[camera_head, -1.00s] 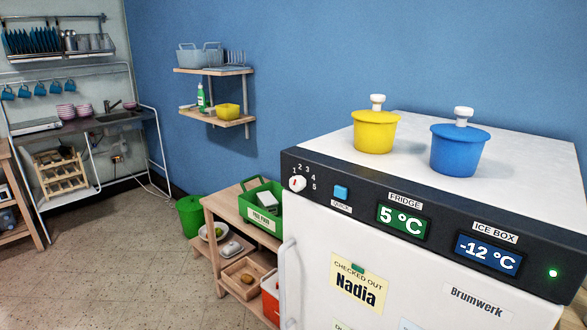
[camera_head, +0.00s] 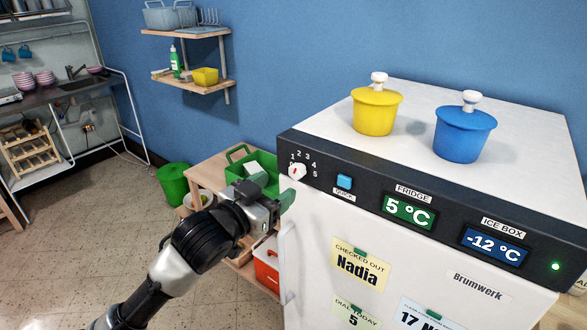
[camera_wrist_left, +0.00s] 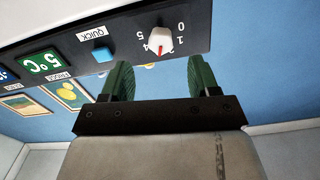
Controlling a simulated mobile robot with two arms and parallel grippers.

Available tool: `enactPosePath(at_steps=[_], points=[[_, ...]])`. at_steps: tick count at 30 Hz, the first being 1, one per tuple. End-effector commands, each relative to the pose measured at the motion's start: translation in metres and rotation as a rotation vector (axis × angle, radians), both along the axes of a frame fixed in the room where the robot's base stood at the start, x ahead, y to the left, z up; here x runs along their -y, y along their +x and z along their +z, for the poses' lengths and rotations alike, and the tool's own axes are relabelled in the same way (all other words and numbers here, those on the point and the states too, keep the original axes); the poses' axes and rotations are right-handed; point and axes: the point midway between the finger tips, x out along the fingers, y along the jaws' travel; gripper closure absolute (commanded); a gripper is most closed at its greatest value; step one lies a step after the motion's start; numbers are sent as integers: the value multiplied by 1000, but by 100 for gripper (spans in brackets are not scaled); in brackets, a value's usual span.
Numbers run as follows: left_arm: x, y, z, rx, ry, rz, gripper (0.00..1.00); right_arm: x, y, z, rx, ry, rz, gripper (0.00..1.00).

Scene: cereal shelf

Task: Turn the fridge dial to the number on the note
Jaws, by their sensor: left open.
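The white fridge dial (camera_head: 297,170) with a red mark sits at the left end of the dark panel, ringed by numbers. It also shows in the left wrist view (camera_wrist_left: 159,40), upside down, its red mark towards the middle numbers; the exact number is unclear. A yellow note (camera_head: 352,313) on the fridge door, cut by the bottom edge, reads "DIAL TODAY 5". My left gripper (camera_head: 273,188) is open and empty, just left of and below the dial. Its green fingers (camera_wrist_left: 160,66) point towards the dial, apart from it. My right gripper is not in view.
The blue QUICK button (camera_head: 344,182) is right of the dial. A yellow pot (camera_head: 376,110) and a blue pot (camera_head: 464,134) stand on the fridge. The door handle (camera_head: 288,262) is below the dial. A wooden shelf unit (camera_head: 205,172) with a green crate stands left of the fridge.

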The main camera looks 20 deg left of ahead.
Motion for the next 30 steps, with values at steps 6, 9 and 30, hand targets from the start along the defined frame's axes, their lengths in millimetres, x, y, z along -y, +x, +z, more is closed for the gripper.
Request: enactPosePath(at_steps=[6,9,30], points=[[15,39,3,1,-1,0,39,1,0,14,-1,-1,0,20],[18,50,2,0,0,0,39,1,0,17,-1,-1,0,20],[23,62,0,0,1,0,76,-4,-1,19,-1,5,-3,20]])
